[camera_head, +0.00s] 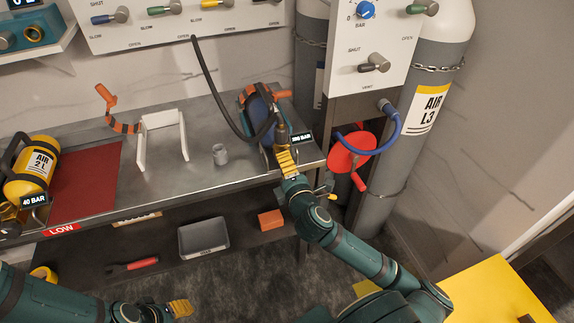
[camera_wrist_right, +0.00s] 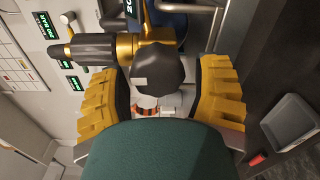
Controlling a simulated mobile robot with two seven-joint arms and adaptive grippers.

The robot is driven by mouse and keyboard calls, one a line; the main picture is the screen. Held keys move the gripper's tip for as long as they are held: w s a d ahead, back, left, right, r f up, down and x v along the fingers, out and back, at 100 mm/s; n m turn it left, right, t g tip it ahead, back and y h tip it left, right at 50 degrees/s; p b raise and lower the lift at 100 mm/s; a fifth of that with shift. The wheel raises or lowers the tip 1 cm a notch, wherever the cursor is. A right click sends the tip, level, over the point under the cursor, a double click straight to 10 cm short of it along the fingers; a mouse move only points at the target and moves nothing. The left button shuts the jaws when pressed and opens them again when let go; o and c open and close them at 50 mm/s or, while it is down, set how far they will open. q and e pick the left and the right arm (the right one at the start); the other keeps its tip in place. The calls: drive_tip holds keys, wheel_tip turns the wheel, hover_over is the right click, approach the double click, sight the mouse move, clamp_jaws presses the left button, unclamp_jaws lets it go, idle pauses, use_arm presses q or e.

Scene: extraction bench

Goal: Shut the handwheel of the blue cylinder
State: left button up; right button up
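The blue cylinder (camera_head: 259,108) lies at the right end of the steel bench, partly hidden by a black hose and orange parts. In the right wrist view, its brass valve (camera_wrist_right: 128,45) carries a dark rounded handwheel (camera_wrist_right: 157,72) with a pale mark. My right gripper (camera_head: 287,160) is at the valve. In the wrist view its yellow fingers (camera_wrist_right: 160,95) stand apart on either side of the handwheel, with gaps visible. My left gripper (camera_head: 180,308) is low at the bottom left, away from the bench top; its finger opening is not clear.
A black hose (camera_head: 213,90) hangs from the wall panel to the valve. A white stand (camera_head: 142,150), a small metal cup (camera_head: 220,154) and a yellow cylinder (camera_head: 33,165) are on the bench. The tall grey cylinder (camera_head: 408,135) and red disc (camera_head: 350,152) stand right.

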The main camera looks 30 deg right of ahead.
drive_tip(key=shift+o, duration=0.6)
drive_tip(key=shift+r, duration=0.1)
drive_tip(key=shift+d, duration=0.1)
wheel_tip(320, 180, up, 10)
drive_tip(key=shift+r, duration=0.1)
